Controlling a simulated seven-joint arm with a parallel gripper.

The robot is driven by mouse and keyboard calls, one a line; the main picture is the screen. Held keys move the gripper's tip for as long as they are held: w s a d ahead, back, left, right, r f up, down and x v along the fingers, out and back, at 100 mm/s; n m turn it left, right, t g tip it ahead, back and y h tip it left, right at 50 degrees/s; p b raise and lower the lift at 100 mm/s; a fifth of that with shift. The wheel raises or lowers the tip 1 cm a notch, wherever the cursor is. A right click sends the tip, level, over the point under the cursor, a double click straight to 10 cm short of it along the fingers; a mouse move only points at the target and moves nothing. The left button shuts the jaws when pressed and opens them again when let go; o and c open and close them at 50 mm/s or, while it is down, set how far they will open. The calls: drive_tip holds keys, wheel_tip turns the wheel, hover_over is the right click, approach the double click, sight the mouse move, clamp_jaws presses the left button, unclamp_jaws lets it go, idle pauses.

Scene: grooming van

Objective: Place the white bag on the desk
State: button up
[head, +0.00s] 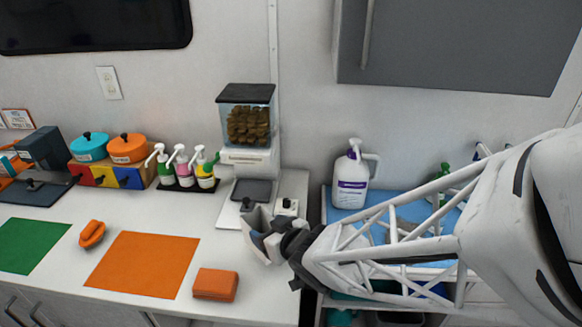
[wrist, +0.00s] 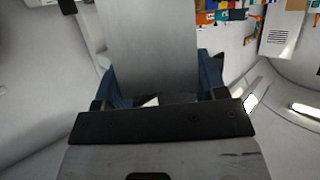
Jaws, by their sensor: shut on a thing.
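My gripper (head: 264,238) is over the right end of the white desk (head: 60,200), in front of the food dispenser. It is shut on a pale, flat-sided thing, which I take to be the white bag (head: 256,219). In the wrist view the bag (wrist: 150,45) is a plain light-grey face rising between the two dark blue fingers (wrist: 155,85). My gripper hides part of the bag in the head view. I cannot tell whether its underside touches the desk.
The dispenser (head: 247,125) stands behind my gripper. An orange mat (head: 142,262), an orange block (head: 215,284), an orange brush (head: 92,234) and a green mat (head: 32,245) lie leftward. Pump bottles (head: 182,168) stand at the back. A blue-topped cart (head: 335,213) with a white jug (head: 350,180) is right.

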drive_tip(key=shift+f, duration=1.75)
drive_tip(key=shift+f, duration=0.2)
drive_tip(key=o, duration=1.2)
drive_tip(key=shift+c, duration=0.2)
drive_tip(key=shift+r, duration=0.2)
drive_tip(key=shift+s+d+r, duration=0.3)
drive_tip(key=shift+s+d, duration=0.15)
drive_tip(key=shift+d, duration=0.05)
drive_tip(key=v, duration=1)
drive_tip(key=shift+s, duration=0.2)
drive_tip(key=shift+d, duration=0.2)
